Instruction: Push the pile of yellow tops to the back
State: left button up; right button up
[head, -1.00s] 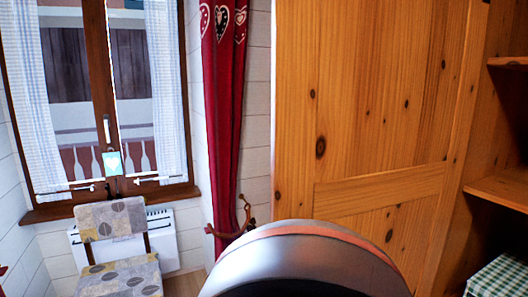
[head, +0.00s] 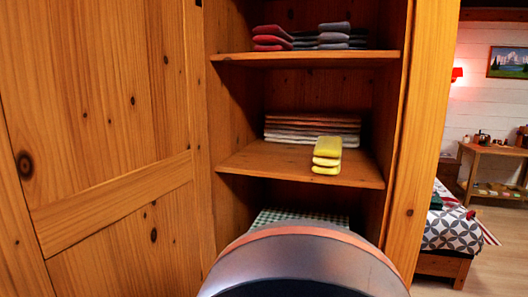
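The pile of yellow tops (head: 327,155) is a small stack of folded yellow cloth in the head view. It sits near the front edge of the middle shelf (head: 262,161) of an open wooden wardrobe, right of the shelf's centre. A wider stack of folded white, grey and brownish cloth (head: 290,127) lies behind it and to its left on the same shelf. Neither of my grippers shows in the head view.
The upper shelf (head: 350,57) holds red, dark and grey folded piles. A green checked cloth (head: 292,217) lies low in the wardrobe. A wooden door panel (head: 110,110) stands left. A bed (head: 455,230) and a side table (head: 492,151) are at the right.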

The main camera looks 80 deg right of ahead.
aim_at(328, 150)
jog(key=z, duration=1.6)
jog(key=j+z, duration=0.1)
jog(key=z, duration=1.4)
jog(key=l, duration=0.5)
